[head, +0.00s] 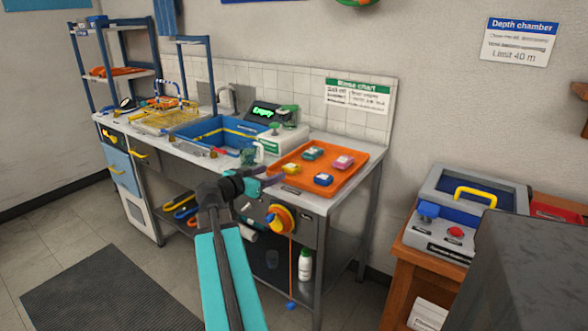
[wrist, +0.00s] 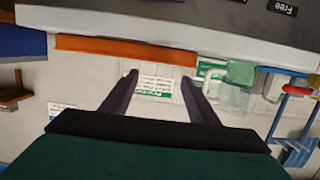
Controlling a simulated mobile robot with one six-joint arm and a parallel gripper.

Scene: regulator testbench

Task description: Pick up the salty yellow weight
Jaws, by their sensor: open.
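The yellow weight (head: 291,168) lies in the orange tray (head: 348,177) on the right part of the bench, near the tray's left edge. A teal weight (head: 313,153), a pink weight (head: 343,162) and a blue weight (head: 323,179) lie in the same tray. Any salt on the yellow weight is too small to see. My gripper (head: 267,180) is open and empty at the bench's front edge, left of the tray in the head view. The wrist view is upside down; it shows both fingers (wrist: 159,78) apart and the tray's edge (wrist: 120,46), with no weight visible.
A blue sink basin (head: 215,140) and a white device with a green display (head: 275,138) stand left of the tray. An orange-yellow knob (head: 281,219) sticks out of the bench front. A wooden stand with a grey-blue case (head: 470,205) stands at right.

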